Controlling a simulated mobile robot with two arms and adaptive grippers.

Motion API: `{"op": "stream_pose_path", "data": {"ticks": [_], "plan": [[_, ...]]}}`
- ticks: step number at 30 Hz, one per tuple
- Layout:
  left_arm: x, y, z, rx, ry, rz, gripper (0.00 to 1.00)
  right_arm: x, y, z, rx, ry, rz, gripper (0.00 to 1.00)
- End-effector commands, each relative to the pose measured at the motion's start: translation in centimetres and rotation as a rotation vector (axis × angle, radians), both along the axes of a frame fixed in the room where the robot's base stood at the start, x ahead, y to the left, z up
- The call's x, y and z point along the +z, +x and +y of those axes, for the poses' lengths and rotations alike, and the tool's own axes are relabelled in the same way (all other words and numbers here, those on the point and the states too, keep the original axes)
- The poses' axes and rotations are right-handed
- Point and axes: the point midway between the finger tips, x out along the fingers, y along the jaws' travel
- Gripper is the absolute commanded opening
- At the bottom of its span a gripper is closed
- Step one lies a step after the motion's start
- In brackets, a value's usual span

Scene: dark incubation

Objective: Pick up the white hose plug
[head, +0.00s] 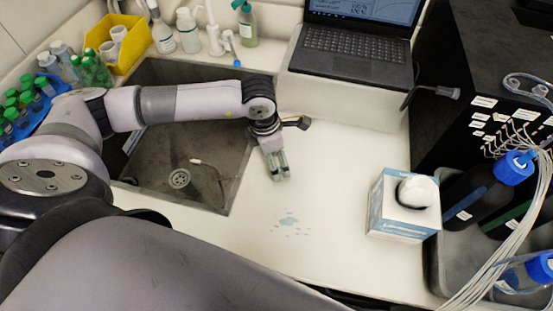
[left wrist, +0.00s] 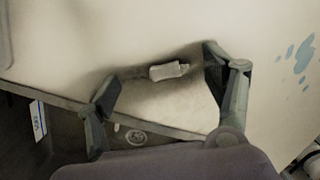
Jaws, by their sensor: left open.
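A small white block-like piece, which looks like the white hose plug (left wrist: 169,71), lies on the pale counter in the left wrist view. It sits between the spread fingers of my left gripper (left wrist: 158,82), with a visible gap to each finger. In the head view my left gripper (head: 278,174) points down over the counter just right of the sink, and the plug cannot be made out there. My right gripper is not in view.
The metal sink (head: 160,190) is left of the gripper, with a small white-tipped item (head: 196,161) near its drain. Blue droplets (head: 288,220) spot the counter. A white-and-blue box (head: 398,226) stands right. A laptop (head: 355,45) is behind. Counter between is clear.

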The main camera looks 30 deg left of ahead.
Motion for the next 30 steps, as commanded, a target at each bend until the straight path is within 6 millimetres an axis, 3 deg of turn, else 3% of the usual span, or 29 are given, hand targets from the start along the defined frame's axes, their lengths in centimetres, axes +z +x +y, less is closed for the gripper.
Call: {"op": "stream_pose_path", "data": {"ticks": [3, 22, 30], "plan": [[-0.01, -0.01, 0.01, 0.000, 0.000, 0.000, 0.75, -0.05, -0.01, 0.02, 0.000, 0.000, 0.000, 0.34], [0.04, -0.01, 0.04, 0.001, 0.001, 0.001, 0.33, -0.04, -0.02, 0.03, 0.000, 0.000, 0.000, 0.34], [0.09, 0.00, 0.04, 0.001, 0.001, 0.001, 0.32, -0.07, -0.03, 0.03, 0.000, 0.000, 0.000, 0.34]]}}
